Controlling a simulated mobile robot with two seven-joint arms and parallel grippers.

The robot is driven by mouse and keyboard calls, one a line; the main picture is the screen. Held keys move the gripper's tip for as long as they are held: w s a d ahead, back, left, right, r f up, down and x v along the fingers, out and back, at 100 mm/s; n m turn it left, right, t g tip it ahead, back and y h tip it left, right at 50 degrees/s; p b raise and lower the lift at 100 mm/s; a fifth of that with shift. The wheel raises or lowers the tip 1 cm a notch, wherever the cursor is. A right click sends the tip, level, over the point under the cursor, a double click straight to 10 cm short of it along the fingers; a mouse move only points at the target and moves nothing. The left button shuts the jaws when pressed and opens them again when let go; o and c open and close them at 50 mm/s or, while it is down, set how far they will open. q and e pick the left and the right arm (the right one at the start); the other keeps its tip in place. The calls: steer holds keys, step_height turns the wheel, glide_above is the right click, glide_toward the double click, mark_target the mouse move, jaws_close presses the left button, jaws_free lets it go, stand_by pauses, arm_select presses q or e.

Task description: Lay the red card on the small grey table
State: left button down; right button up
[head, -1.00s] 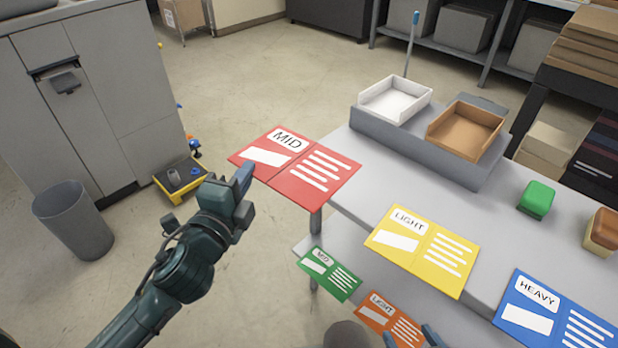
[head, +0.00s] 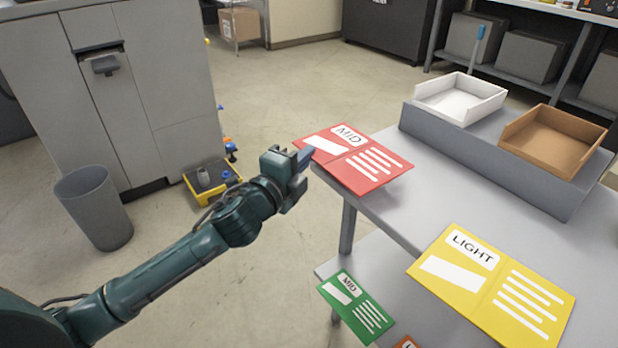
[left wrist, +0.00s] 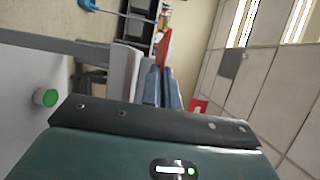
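The red card (head: 375,160), marked MID, is at the left end of a grey table (head: 440,195) in the head view. It lies flat, overhangs the table corner and hides it. I cannot tell whether it touches the top. My left gripper (head: 304,157) is shut on its left edge. In the left wrist view the fingers (left wrist: 163,88) are close together, with the red card (left wrist: 164,48) between them as a thin edge-on strip. I cannot tell whether this grey table is the small one. My right gripper is out of view.
A yellow card (head: 455,267) lies on the table, near a grey riser (head: 480,160) with a white tray (head: 460,97) and a brown tray (head: 553,140). A green card (head: 357,305) is lower down. A bin (head: 93,208) and yellow tub (head: 212,185) stand on the floor left.

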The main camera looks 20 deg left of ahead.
arm_select(q)
steer(key=shift+f+b, duration=0.65)
steer(key=shift+f, duration=1.2)
steer(key=shift+f, duration=0.2)
steer(key=c, duration=1.7)
jaws_free()
